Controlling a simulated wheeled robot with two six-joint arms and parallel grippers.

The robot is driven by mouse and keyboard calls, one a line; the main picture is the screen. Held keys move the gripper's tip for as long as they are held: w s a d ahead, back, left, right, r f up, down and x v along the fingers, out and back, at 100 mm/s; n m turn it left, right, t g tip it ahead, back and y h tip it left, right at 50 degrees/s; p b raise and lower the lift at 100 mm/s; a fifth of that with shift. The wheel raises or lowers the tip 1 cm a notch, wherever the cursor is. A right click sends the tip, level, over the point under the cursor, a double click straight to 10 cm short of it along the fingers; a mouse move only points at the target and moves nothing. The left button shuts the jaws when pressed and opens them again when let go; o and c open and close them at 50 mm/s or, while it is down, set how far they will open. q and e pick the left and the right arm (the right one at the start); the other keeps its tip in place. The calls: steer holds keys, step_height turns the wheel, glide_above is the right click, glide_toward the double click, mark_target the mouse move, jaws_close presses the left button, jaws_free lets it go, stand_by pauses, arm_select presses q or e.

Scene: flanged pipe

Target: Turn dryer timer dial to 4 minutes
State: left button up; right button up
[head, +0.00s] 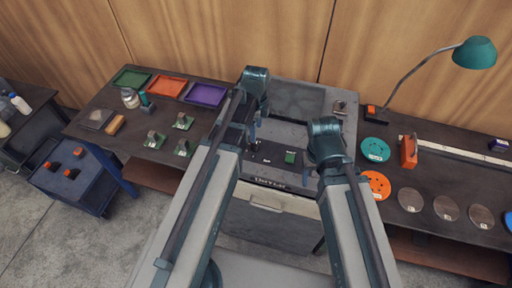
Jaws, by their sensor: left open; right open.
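A grey machine (290,128) with a dark lower panel stands in the middle of the head view. Its front edge carries pale lettering (270,183) too small to read surely.
Green, orange (167,86) and purple (206,95) trays sit at the left, with small metal-and-green parts in front. At the right are a teal lamp (474,53), orange (376,185) and teal discs, and several grey discs. A blue cart (77,177) stands far left.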

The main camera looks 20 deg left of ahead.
mark_target(256, 144)
arm_select(q)
step_height(256, 144, down, 8)
steer(key=b, duration=0.6)
steer(key=shift+b, duration=0.35)
steer(key=shift+r, duration=0.1)
steer(key=shift+c, duration=0.3)
jaws_close()
